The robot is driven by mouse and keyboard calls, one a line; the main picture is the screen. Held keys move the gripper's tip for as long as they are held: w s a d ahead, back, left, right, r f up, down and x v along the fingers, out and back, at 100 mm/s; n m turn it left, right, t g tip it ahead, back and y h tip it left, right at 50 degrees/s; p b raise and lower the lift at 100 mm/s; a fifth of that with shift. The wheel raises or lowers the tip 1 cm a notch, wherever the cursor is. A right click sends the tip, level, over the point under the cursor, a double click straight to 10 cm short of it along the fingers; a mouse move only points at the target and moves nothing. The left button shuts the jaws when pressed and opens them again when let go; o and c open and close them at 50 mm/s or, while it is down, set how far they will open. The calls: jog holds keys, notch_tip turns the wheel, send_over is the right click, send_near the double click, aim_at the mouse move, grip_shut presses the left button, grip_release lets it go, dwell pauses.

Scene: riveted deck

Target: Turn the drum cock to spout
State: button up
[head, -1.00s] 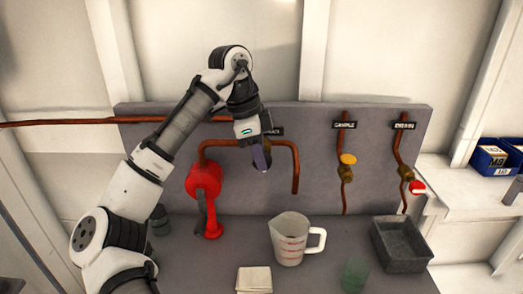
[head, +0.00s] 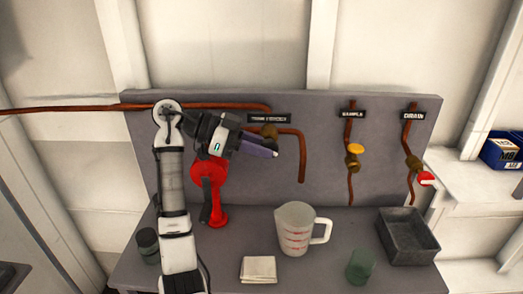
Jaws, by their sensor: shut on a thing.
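The drum cock (head: 268,131) is a brass valve body on the copper pipe, under a label at the left of the grey back panel. To its right the pipe ends in a downward spout (head: 302,165). My gripper (head: 274,150) lies just below and in front of the valve, its purple fingers pointing right and slightly down. It is shut on the cock's handle, which the fingers hide. A red hand pump (head: 208,178) stands behind my wrist, partly covered. A measuring jug (head: 293,240) with red marks stands below, near the spout.
The sample valve (head: 355,150) has a yellow knob; the drain valve (head: 425,179) has a red handle. A grey metal tray (head: 428,258), a green glass (head: 360,267), a folded cloth (head: 258,280) and a dark jar (head: 147,245) stand on the bench.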

jog(key=h+b, duration=0.1)
jog(key=f+h+b, duration=0.1)
jog(key=h+b, duration=0.1)
jog(key=shift+r+h+b, duration=0.15)
jog(key=shift+h+b, duration=0.2)
jog(key=shift+h, duration=0.25)
jog(key=shift+a, duration=0.1)
jog(key=shift+r, duration=0.1)
jog(key=o, duration=1)
jog(key=a+b, duration=0.4)
jog(key=a, duration=0.9)
jog(key=shift+a, duration=0.4)
